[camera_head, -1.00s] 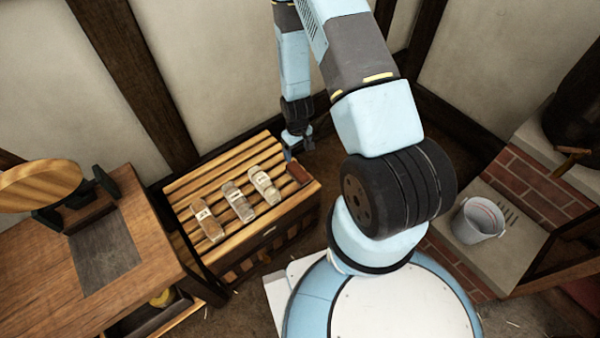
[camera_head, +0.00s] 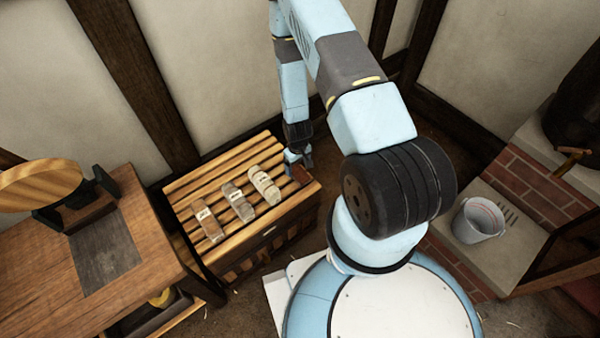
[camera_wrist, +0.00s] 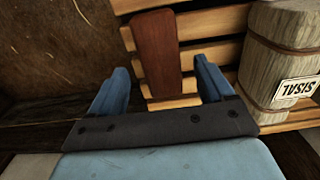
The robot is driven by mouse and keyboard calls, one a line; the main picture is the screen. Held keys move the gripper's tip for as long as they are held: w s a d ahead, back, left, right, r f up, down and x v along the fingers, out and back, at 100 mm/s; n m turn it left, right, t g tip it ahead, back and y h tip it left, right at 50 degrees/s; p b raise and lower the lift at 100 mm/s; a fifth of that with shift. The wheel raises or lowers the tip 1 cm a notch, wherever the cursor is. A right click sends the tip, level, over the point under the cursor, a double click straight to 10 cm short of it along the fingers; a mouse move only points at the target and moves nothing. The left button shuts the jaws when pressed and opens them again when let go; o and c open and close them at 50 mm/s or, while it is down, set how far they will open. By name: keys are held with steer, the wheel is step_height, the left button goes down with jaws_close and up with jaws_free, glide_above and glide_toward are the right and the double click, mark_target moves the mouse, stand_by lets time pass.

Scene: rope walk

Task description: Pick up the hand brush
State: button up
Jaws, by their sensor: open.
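The hand brush shows as a reddish-brown wooden piece (camera_wrist: 157,55) in the wrist view, lying on the slatted wooden top. Its near end lies between the two blue fingers of my gripper (camera_wrist: 160,85), which stand apart on either side of it. No contact between finger and brush is visible. In the head view my gripper (camera_head: 298,160) is at the right end of the slatted crate (camera_head: 190,183), over the brush (camera_head: 301,175), which it partly hides. Bristles cannot be made out.
Several fibre bundles lie on the crate left of my gripper; the closest (camera_head: 265,187) also shows in the wrist view, labelled "SISAL" (camera_wrist: 270,60). A wooden bench (camera_head: 140,235) stands at left. A bucket (camera_head: 478,220) stands on a ledge at right. A wall rises behind the crate.

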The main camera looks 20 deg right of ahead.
mark_target(297, 169)
steer(key=shift+f, duration=2.25)
steer(key=c, duration=1.2)
steer(key=shift+w+r, duration=0.1)
steer(key=shift+r, duration=0.05)
steer(key=shift+r, duration=0.3)
step_height(297, 169, up, 2)
steer(key=shift+r, duration=0.1)
steer(key=s+a+r, duration=0.2)
steer(key=s+r, duration=0.1)
steer(key=s, duration=0.1)
steer(key=s+a+r, duration=0.6)
steer(key=s+r, duration=0.1)
steer(key=shift+s, duration=0.35)
